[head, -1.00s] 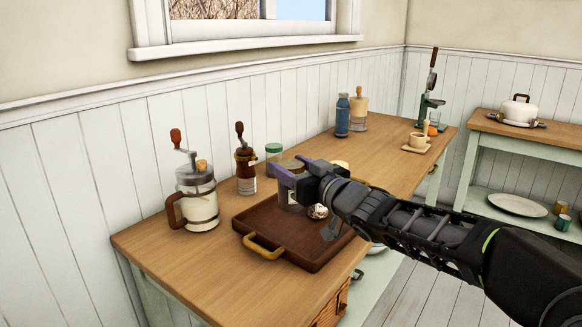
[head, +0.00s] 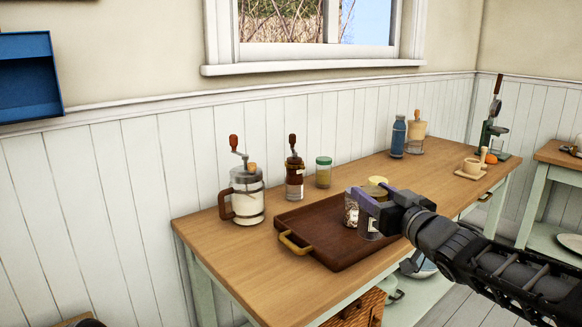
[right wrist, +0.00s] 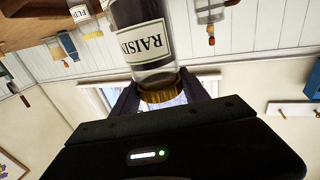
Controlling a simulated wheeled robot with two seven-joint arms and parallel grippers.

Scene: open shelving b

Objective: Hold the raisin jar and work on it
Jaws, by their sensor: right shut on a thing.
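The raisin jar (right wrist: 145,35), clear glass with a white label reading "RAISI", fills the top middle of the right wrist view. My right gripper (right wrist: 158,98) is shut on it at its gold-brown lid (right wrist: 158,86). My left gripper is not in view.
The table's front left (head: 235,258) is bare.

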